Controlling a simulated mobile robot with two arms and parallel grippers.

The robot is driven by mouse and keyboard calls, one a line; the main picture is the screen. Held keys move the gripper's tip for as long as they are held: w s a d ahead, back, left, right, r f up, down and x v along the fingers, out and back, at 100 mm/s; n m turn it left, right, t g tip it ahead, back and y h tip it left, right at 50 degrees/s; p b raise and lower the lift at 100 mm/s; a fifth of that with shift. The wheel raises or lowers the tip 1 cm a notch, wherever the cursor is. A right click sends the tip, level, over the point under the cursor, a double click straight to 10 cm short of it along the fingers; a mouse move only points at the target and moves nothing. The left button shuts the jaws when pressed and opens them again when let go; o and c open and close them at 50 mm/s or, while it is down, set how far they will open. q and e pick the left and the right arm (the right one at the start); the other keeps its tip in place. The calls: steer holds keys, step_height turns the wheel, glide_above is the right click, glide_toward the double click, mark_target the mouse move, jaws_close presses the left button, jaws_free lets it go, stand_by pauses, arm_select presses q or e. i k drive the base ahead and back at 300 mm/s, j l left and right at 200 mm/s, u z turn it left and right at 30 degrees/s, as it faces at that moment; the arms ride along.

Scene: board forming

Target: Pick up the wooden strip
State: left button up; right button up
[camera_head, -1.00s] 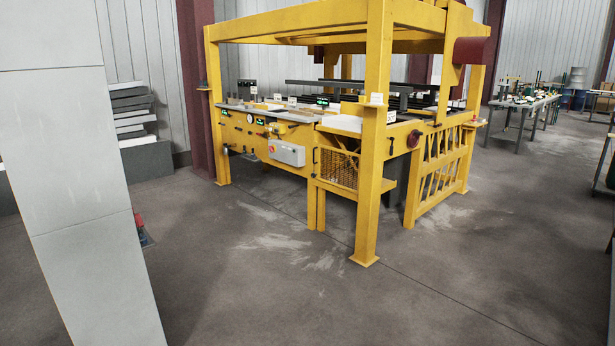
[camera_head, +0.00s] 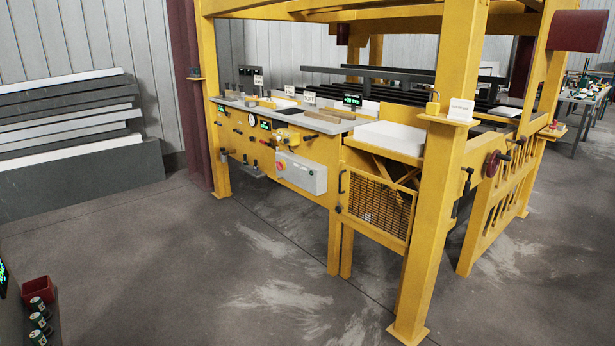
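Small brownish pieces (camera_head: 228,89) lie at the left end of the worktop, too small to identify. A white block-like tray (camera_head: 390,138) sits at the right end of that side. Neither of my grippers is in view.
A stack of grey and white boards (camera_head: 75,110) lies against the left wall. A red bin (camera_head: 37,289) and several small cans (camera_head: 40,318) stand at the lower left edge. A yellow post (camera_head: 440,200) rises at the machine's near corner. The concrete floor (camera_head: 170,270) before it is clear.

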mark_target(329, 118)
steer(key=i, duration=0.75)
steer(key=i+z, duration=0.1)
steer(key=i, duration=0.65)
steer(key=i+j, duration=0.15)
steer(key=i, duration=0.6)
steer(key=z, duration=0.35)
steer(key=i+j+z, duration=0.15)
steer(key=z, duration=0.2)
steer(key=i+j+z, duration=0.1)
steer(key=j+z, duration=0.15)
steer(key=z, duration=0.15)
steer(key=i+j+z, duration=0.1)
steer(key=j+z, duration=0.25)
steer(key=l, duration=0.1)
